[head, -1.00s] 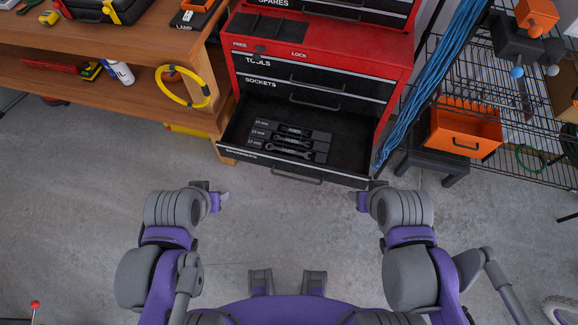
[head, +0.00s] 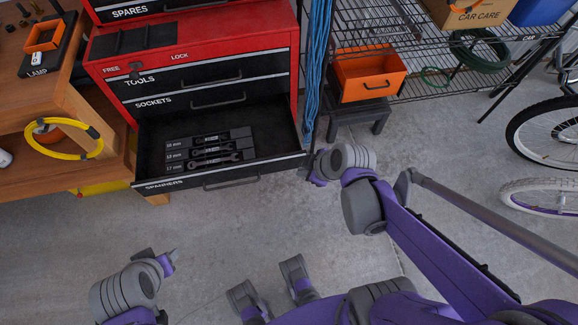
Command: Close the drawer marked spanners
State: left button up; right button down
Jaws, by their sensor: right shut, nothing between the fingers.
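The drawer marked spanners (head: 272,165) is pulled out at the bottom of the red tool chest (head: 205,48). Its label shows at the left of its front, and a bar handle (head: 231,183) runs along the middle. Several spanners (head: 212,151) lie inside on a dark marked holder. My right gripper (head: 307,173) is shut and empty, close to the right front corner of the drawer; I cannot tell whether it touches. My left gripper (head: 173,256) is low over the floor in front of the drawer's left part; its finger opening is not clear.
The tools drawer (head: 212,78) and sockets drawer (head: 222,98) above are shut. A wooden bench (head: 60,180) stands at the left. Blue cable (head: 316,70) hangs right of the chest, beside an orange bin (head: 368,75) on a dark stool. Bicycle wheels stand far right. The floor in front is clear.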

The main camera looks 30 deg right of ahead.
jog(key=w+d+f+n+t+y+b, duration=0.1)
jog(key=w+d+f+n+b, duration=0.3)
jog(key=f, duration=0.4)
pick_arm(q)
notch_tip(320, 180, down, 11)
jog(key=b, duration=0.4)
jog(key=shift+w+g, duration=0.2)
jog(key=shift+g, duration=0.1)
pick_arm(e)
jog(key=n, duration=0.1)
send_near(283, 160)
jog(key=x, duration=0.5)
jog(key=shift+s+d+f, duration=0.1)
jog(key=shift+s, duration=0.05)
pick_arm(q)
jog(key=shift+s+r+p, duration=0.1)
jog(key=shift+r+p, duration=0.55)
jog(key=shift+r, duration=0.25)
pick_arm(e)
jog(key=w+d, duration=0.3)
jog(key=w, duration=0.8)
jog(key=w+d, duration=0.3)
jog(key=w, duration=0.9)
jog(key=shift+w, duration=0.25)
